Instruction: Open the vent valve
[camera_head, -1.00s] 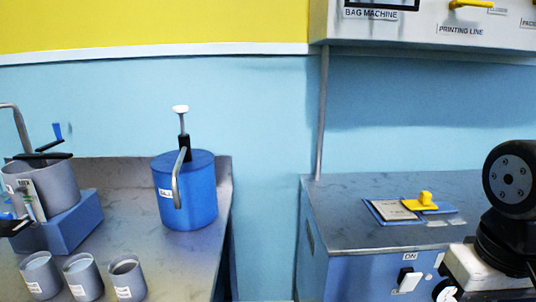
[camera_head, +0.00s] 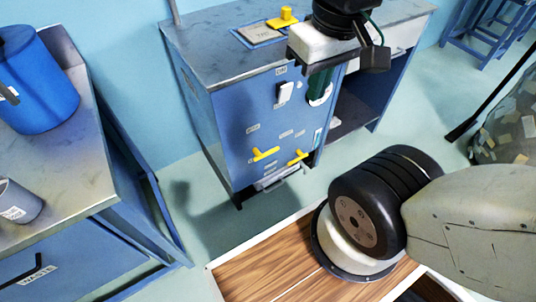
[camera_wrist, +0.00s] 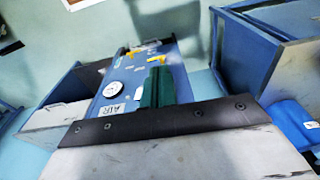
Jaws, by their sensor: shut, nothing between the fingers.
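Two yellow valve handles sit low on the front of the blue cabinet: a left one (camera_head: 265,154) and a right one (camera_head: 297,158). Yellow handles also show beyond my fingers in the wrist view (camera_wrist: 155,59). Their small labels are too blurred to read, so I cannot tell which is the vent valve. My gripper (camera_head: 318,96) has dark green fingers, shut and empty, in front of the cabinet's upper front, above the handles and apart from them. In the wrist view my gripper (camera_wrist: 158,75) points down along the panel.
A bench with a blue canister (camera_head: 40,85) stands left. Floor is clear between bench and cabinet.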

